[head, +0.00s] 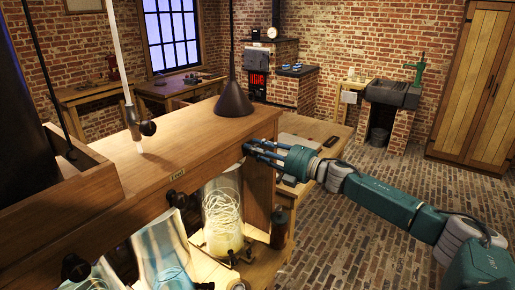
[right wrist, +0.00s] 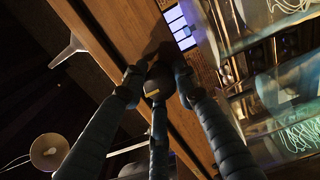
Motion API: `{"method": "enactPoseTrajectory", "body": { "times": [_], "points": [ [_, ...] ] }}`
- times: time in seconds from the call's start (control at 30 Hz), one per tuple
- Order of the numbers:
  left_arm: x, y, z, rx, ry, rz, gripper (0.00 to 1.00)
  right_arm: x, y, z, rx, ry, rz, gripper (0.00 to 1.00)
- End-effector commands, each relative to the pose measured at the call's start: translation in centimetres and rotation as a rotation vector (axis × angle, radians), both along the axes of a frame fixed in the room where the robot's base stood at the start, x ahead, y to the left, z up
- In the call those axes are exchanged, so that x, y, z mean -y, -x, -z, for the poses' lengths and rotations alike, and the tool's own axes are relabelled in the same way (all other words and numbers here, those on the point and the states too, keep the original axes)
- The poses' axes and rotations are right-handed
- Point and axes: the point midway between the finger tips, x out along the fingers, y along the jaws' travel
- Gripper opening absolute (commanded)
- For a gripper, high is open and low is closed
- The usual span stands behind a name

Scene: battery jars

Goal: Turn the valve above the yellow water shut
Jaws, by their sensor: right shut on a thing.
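My right gripper (head: 262,152) reaches in from the right to the right end of a wooden beam (head: 190,160), a little above and right of the glass jar with yellow water (head: 224,243). In the right wrist view my right gripper (right wrist: 157,78) has its fingers closed around a dark rounded knob (right wrist: 155,88) on the beam, which looks like the valve. In the head view the fingers hide this knob, so its turn angle cannot be read. Jars with pale coils also show at the right of the wrist view (right wrist: 295,135). My left gripper is not in view.
Bluish jars (head: 165,262) stand left of the yellow one, with another dark knob (head: 177,173) above. A dark cone (head: 234,100) and a pale rod (head: 122,60) stand at the beam's top. A brown bottle (head: 279,227) stands below my gripper. The brick floor at right is clear.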

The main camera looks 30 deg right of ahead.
Motion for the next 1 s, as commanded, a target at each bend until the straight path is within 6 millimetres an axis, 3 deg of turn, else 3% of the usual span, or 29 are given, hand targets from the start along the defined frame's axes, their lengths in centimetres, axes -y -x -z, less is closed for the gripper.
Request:
{"method": "enactPoseTrajectory", "body": {
  "times": [0.37,0.4,0.43,0.77,1.0],
  "points": [
    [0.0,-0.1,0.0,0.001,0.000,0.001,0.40,-0.4,0.1,0.3,-0.006,-0.009,-0.009,0.02],
    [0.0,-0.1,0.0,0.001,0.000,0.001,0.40,-0.4,0.1,0.3,-0.005,-0.008,-0.009,0.30],
    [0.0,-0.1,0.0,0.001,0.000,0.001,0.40,-0.4,0.1,0.2,-0.005,-0.008,-0.009,0.36],
    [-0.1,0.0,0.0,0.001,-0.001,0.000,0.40,-0.1,0.1,0.1,-0.003,-0.005,-0.004,0.37],
    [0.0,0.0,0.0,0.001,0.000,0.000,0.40,0.7,1.9,0.4,-0.008,-0.005,-0.002,0.37]
  ]
}}
